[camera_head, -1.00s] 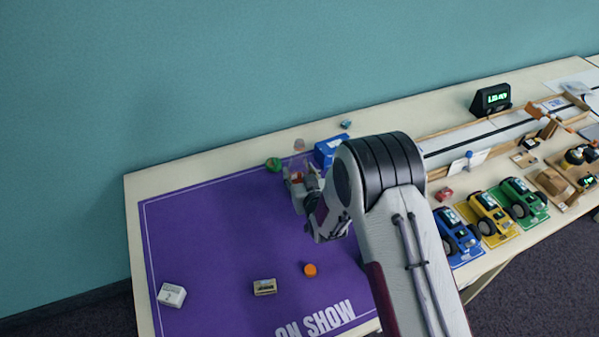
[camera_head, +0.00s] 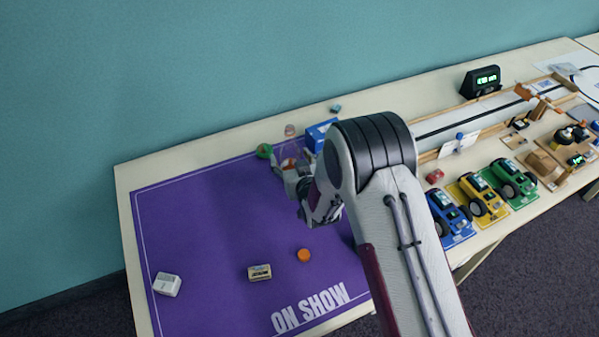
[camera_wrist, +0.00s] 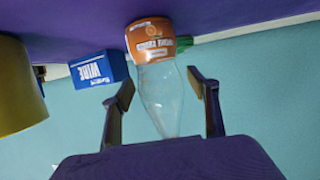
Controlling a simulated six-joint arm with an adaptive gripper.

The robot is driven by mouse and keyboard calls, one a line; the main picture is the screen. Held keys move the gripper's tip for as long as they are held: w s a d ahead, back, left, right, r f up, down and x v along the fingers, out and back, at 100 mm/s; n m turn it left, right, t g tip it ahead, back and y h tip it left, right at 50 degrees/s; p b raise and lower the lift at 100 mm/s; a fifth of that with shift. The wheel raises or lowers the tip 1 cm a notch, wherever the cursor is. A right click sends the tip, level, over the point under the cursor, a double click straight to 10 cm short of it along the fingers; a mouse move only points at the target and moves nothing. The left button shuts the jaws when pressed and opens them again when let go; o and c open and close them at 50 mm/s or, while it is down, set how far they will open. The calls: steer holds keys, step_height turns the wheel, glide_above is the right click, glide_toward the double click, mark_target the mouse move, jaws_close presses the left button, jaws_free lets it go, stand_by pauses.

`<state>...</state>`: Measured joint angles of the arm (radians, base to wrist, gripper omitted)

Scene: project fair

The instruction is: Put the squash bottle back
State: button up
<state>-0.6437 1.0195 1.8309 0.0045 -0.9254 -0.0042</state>
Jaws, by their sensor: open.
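The squash bottle is clear with an orange label (camera_wrist: 150,41). In the wrist view it stands between the two fingers of my gripper (camera_wrist: 163,100), which are open with a gap on each side of it. In the head view the bottle (camera_head: 289,132) shows only in part, behind my gripper (camera_head: 284,168) near the back edge of the purple mat (camera_head: 220,225). My arm covers part of that area.
A blue box marked WIRE (camera_wrist: 98,70) stands beside the bottle, with a green round thing (camera_head: 264,151) on its other side. An orange disc (camera_head: 304,255), a small labelled box (camera_head: 259,272) and a white box (camera_head: 167,284) lie on the mat. Toy trucks (camera_head: 483,195) stand right.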

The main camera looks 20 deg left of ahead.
steer(key=v, duration=1.1)
steer(key=shift+s, duration=0.2)
steer(key=shift+d+r, duration=0.1)
steer(key=shift+d, duration=0.05)
stand_by(0.5)
steer(key=s+d+r+m+g+h, duration=0.2)
steer(key=d+r+m+h, duration=0.25)
steer(key=d+r, duration=1.6)
steer(key=s+d+r+m+g+h, duration=0.1)
steer(key=s+d+r+h, duration=0.1)
steer(key=s+d, duration=0.6)
steer(key=s+d+r+m+g+h, duration=0.2)
steer(key=s+d, duration=0.7)
steer(key=s, duration=0.9)
steer(key=shift+g, duration=0.3)
